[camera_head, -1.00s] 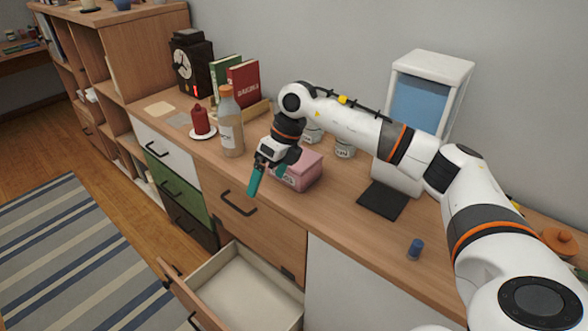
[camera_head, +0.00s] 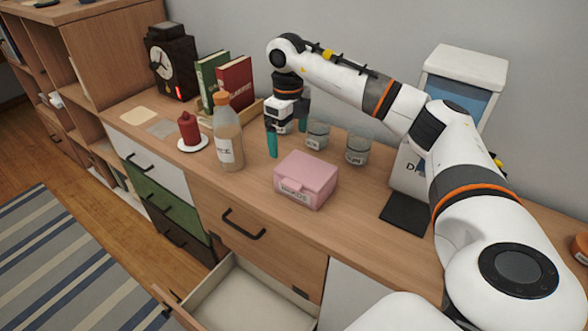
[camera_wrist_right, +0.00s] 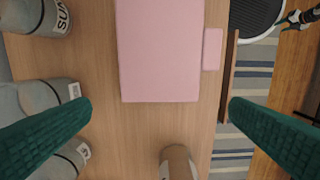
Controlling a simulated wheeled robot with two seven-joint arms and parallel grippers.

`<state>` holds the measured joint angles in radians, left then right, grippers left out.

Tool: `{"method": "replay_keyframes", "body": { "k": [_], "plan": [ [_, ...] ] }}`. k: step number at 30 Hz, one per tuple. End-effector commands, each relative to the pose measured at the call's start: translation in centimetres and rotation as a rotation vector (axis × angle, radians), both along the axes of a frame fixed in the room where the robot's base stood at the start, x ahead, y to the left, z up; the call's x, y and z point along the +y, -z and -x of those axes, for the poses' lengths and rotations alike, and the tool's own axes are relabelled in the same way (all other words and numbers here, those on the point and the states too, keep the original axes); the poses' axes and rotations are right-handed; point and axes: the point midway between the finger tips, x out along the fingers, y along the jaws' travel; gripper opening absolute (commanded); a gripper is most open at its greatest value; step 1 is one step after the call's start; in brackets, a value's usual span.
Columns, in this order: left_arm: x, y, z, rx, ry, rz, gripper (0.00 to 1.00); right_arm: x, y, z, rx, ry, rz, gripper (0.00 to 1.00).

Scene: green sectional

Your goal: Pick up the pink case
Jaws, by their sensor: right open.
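The pink case (camera_head: 306,179) is a closed box with a label on its front, lying on the wooden counter. In the right wrist view the case (camera_wrist_right: 159,50) shows from above at the upper middle, beyond the fingertips. My right gripper (camera_head: 288,142) has teal fingers and is open and empty. It hangs pointing down above the counter, behind and slightly left of the case, apart from it. The teal fingers (camera_wrist_right: 160,115) show at both sides of the right wrist view with nothing between them at their height. My left gripper is not in view.
A bottle with an orange cap (camera_head: 228,135) stands left of the case. Glass jars (camera_head: 357,150) stand behind it, near my right gripper. A red candle (camera_head: 189,130), books (camera_head: 234,82) and a white dispenser (camera_head: 457,75) stand farther off. A drawer (camera_head: 250,295) below is open.

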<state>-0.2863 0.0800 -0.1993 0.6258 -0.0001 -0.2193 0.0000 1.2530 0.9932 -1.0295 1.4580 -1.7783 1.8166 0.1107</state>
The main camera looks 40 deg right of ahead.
Motion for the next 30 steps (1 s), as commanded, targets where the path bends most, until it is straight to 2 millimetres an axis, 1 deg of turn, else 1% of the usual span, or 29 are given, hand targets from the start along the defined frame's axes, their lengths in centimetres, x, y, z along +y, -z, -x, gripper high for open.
{"method": "replay_keyframes", "body": {
  "k": [4, 7, 11, 17, 24, 27, 30],
  "plan": [
    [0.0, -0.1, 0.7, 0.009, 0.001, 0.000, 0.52, -0.1, 2.4, 0.2, 0.006, 0.000, 0.002, 1.00],
    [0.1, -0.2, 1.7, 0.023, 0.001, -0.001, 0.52, -0.1, 4.2, 0.2, 0.006, 0.000, 0.002, 1.00],
    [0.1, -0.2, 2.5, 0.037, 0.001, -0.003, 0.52, 0.0, 5.8, 0.1, 0.003, 0.001, 0.000, 1.00],
    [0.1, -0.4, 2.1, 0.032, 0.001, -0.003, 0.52, 0.0, 7.2, 0.1, 0.003, 0.000, 0.001, 1.00],
    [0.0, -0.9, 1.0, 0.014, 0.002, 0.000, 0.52, -0.1, 10.8, 0.0, 0.003, -0.001, 0.000, 1.00],
    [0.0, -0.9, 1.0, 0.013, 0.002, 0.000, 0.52, -0.1, 11.6, 0.0, 0.002, -0.001, 0.000, 1.00],
    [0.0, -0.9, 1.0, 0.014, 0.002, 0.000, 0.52, -0.1, 11.8, 0.0, 0.001, -0.001, 0.000, 1.00]
  ]
}}
